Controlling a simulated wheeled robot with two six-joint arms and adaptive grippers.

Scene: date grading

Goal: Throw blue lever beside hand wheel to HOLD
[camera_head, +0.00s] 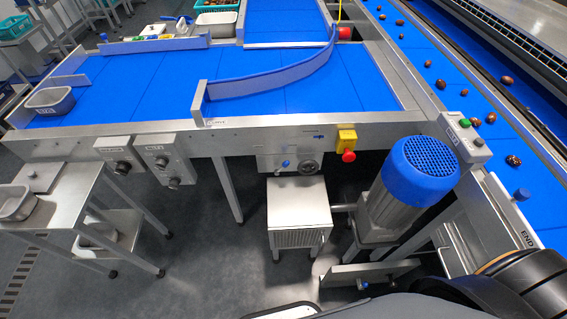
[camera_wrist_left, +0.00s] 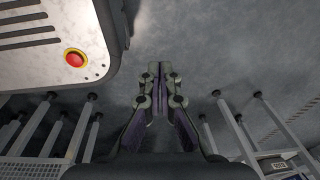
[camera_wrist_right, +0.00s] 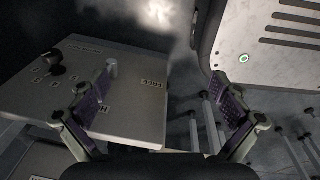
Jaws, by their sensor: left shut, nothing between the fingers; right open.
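In the head view, a small blue lever (camera_head: 285,163) sits on a steel panel (camera_head: 266,165) under the conveyor's front edge, just left of a round hand wheel (camera_head: 308,167). Its exact throw position is too small to tell. My right gripper (camera_wrist_right: 165,85) is open and empty. In the right wrist view, its left finger overlaps a tilted grey plate (camera_wrist_right: 135,125) lettered FREE, with a second label partly covered. A pale post (camera_wrist_right: 112,67) and a black knob (camera_wrist_right: 55,66) stand on that plate. My left gripper (camera_wrist_left: 159,70) is shut and empty above the floor.
A yellow box with a red stop button (camera_head: 348,155) is right of the panel. A blue-capped motor (camera_head: 420,170) and a steel cabinet (camera_head: 300,210) stand below. Knob boxes (camera_head: 120,152) line the conveyor edge to the left. A steel side table (camera_head: 60,200) stands at far left.

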